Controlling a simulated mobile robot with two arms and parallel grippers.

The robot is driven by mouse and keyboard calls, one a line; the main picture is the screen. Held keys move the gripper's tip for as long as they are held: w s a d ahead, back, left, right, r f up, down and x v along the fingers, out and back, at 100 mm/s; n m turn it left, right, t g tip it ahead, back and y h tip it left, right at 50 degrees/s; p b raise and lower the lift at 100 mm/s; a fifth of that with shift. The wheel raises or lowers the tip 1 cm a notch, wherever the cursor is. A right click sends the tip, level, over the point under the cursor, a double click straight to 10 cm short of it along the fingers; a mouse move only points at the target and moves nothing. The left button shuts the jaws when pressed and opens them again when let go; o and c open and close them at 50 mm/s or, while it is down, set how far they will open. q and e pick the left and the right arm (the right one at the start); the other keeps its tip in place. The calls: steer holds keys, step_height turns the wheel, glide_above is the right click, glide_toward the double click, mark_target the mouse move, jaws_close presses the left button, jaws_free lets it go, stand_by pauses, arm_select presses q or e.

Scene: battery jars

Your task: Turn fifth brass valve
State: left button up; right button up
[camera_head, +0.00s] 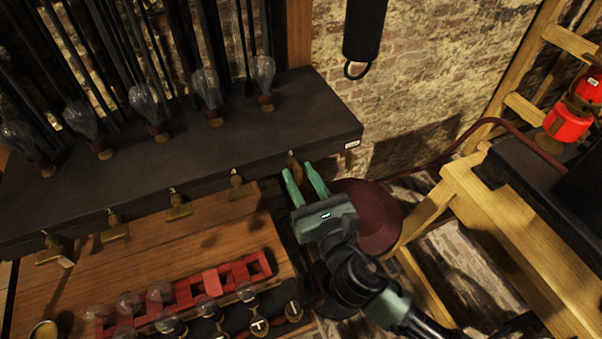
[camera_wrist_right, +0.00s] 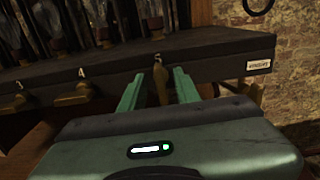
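The fifth brass valve (camera_head: 294,161) is at the right end of the row on the dark shelf's front edge. In the right wrist view, the fifth valve (camera_wrist_right: 161,86) is below a small "5", with its handle upright. The fourth valve (camera_head: 237,185) has its handle lying across and shows in the wrist view (camera_wrist_right: 76,95) under a "4". My right gripper (camera_head: 298,169) is open, its green fingers pointing at the shelf edge. In the wrist view the fingers (camera_wrist_right: 158,75) stand either side of the fifth valve; I cannot tell whether they touch it. My left gripper is out of view.
Several glass bulbs (camera_head: 206,88) stand on the dark shelf (camera_head: 325,112). Below, a wooden bench (camera_head: 150,243) holds a red rack (camera_head: 262,266) with bulbs. A dark red round object (camera_head: 372,215) is right of my gripper. A wooden ladder frame (camera_head: 530,270) stands at right.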

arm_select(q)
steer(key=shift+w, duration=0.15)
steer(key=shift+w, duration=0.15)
arm_select(e)
jaws_close()
steer(key=shift+m, duration=0.3)
steer(key=m, duration=0.3)
steer(key=shift+d+m, duration=0.1)
steer(key=shift+m, duration=0.2)
steer(key=shift+w+d+f+m, duration=0.1)
steer(key=shift+f+m, duration=0.05)
steer(key=shift+m, duration=3.3)
steer(key=shift+d+f+m, duration=0.1)
steer(key=shift+m, duration=3.35)
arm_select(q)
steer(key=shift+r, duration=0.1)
arm_select(e)
jaws_free()
